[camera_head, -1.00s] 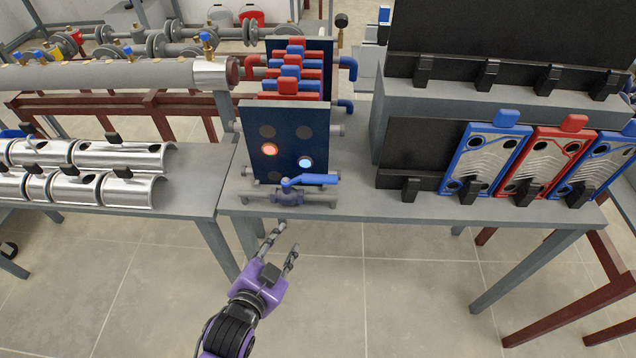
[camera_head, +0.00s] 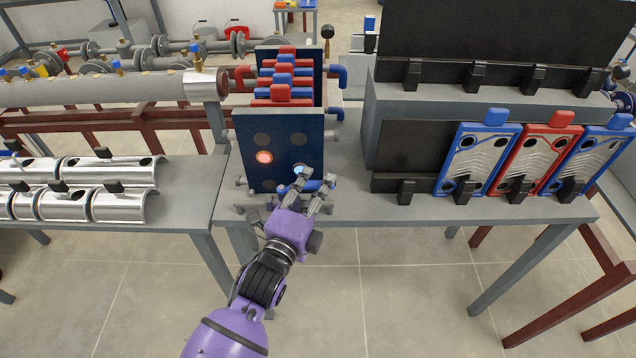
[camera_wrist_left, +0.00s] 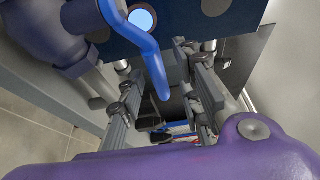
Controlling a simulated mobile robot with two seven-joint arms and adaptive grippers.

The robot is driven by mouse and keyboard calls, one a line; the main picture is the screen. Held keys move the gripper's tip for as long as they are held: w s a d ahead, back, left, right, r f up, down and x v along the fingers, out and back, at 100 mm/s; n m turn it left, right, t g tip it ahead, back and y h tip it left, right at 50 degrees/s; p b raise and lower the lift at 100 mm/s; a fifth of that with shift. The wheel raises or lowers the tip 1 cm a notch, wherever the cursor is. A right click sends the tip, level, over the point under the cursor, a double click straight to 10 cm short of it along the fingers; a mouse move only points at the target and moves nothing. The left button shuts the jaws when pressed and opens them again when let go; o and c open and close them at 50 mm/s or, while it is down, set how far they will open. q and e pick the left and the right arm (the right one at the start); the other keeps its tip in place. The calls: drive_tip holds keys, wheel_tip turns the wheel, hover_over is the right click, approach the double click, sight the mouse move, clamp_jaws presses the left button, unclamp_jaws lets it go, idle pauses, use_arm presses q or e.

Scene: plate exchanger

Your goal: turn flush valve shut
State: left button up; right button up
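The flush valve is at the front foot of the dark blue end plate (camera_head: 279,150). Its blue lever handle (camera_head: 314,185) points right and is mostly covered by my left gripper (camera_head: 316,181) in the head view. In the left wrist view the handle (camera_wrist_left: 149,48) runs down between the two fingers of my left gripper (camera_wrist_left: 153,62). The fingers are apart, one on each side of the lever, with visible gaps. The purple-blue valve body (camera_wrist_left: 45,30) is at the upper left there. My right gripper is not in view.
The grey bench (camera_head: 347,207) carries the plate stack. A rack with red and blue plates (camera_head: 540,155) stands to the right. Silver half-shells (camera_head: 122,173) lie on the left bench. The floor in front is clear.

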use_arm(q)
drive_tip(key=shift+x, duration=0.8)
clamp_jaws()
